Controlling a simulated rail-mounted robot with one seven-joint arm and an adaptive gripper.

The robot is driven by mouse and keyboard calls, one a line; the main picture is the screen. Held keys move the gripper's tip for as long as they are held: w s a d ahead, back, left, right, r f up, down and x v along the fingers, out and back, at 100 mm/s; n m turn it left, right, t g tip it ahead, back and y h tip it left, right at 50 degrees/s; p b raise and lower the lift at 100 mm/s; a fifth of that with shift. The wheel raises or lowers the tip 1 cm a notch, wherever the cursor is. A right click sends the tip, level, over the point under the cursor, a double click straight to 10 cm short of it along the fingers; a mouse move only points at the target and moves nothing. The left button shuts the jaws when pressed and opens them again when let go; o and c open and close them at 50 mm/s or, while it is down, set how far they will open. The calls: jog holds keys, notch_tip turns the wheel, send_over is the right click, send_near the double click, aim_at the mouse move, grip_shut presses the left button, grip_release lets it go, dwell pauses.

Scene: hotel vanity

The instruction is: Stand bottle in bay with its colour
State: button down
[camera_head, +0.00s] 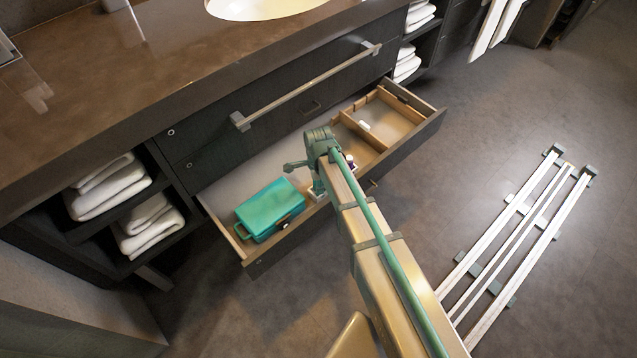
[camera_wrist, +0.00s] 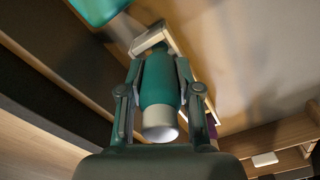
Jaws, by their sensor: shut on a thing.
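In the wrist view my gripper (camera_wrist: 158,78) is shut on a teal bottle (camera_wrist: 160,85) with a pale silvery end (camera_wrist: 160,125) toward the camera. Behind the bottle's far end is a pale square-edged holder (camera_wrist: 150,40); I cannot tell whether the bottle is inside it or touching it. In the head view my gripper (camera_head: 318,178) is over the open drawer, and my arm largely hides the bottle. The pale holder (camera_head: 316,194) shows beside it in the drawer. A small purple thing (camera_head: 350,160) shows just right of my gripper, partly hidden.
A teal case (camera_head: 270,208) lies in the drawer's left part. Wooden dividers (camera_head: 362,133) form compartments at the right, with a small white object (camera_head: 365,125). The drawer's front wall (camera_head: 410,138) and the vanity front with its long handle (camera_head: 305,87) bound the space.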

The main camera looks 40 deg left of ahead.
jog(key=shift+f, duration=0.55)
jog(key=c, duration=0.7)
grip_release()
notch_tip(320, 180, up, 12)
dwell(0.5)
